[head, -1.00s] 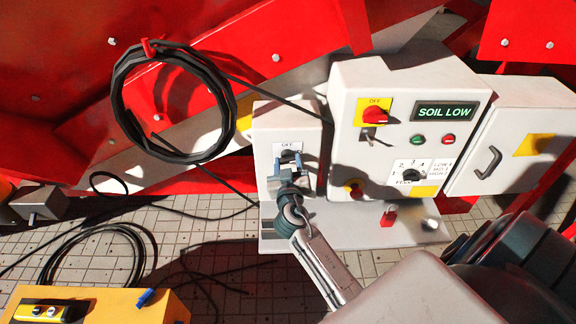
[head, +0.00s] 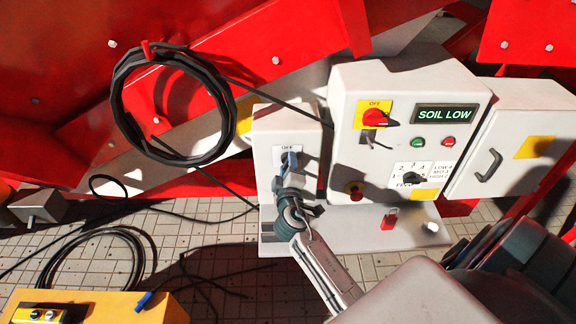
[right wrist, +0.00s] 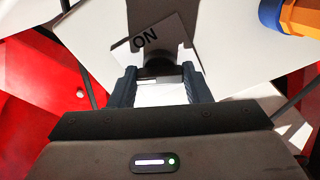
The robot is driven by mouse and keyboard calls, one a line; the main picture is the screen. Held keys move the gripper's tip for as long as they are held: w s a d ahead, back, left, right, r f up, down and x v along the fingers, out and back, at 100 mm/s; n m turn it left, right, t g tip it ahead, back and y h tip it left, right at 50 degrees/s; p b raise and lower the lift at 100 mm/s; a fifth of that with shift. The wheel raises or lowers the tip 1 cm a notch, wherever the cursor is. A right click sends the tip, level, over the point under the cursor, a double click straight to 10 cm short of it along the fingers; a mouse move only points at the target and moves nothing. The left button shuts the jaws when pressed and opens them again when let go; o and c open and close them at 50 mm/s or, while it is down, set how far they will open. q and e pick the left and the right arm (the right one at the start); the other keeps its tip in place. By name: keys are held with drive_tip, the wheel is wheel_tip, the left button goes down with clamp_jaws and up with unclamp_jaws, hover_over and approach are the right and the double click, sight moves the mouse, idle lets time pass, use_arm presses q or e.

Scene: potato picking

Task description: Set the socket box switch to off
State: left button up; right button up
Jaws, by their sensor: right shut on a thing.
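The socket box (head: 265,125) is the narrow pale box left of the control cabinet. Its OFF label (head: 287,148) shows just above the switch. My right gripper (head: 290,168) reaches up from below to the front of the box and hides most of the switch in the head view. In the right wrist view, the dark switch knob (right wrist: 158,67) lies between the fingertips of the right gripper (right wrist: 160,85), which is shut on it. An ON label (right wrist: 145,40) shows tilted beyond the knob. Which mark the switch points to cannot be told. My left gripper is not in view.
The control cabinet (head: 350,95) with a red switch (head: 374,117) and a SOIL LOW display (head: 445,114) stands to the right. A coiled black cable (head: 118,105) hangs at the left. A red padlock (head: 389,219) is below the cabinet. A yellow case (head: 165,306) is at bottom left.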

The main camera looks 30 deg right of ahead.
drive_tip(key=shift+n+p, duration=0.6)
drive_tip(key=shift+n, duration=1.7)
drive_tip(key=o, duration=1)
drive_tip(key=shift+s+a, duration=0.1)
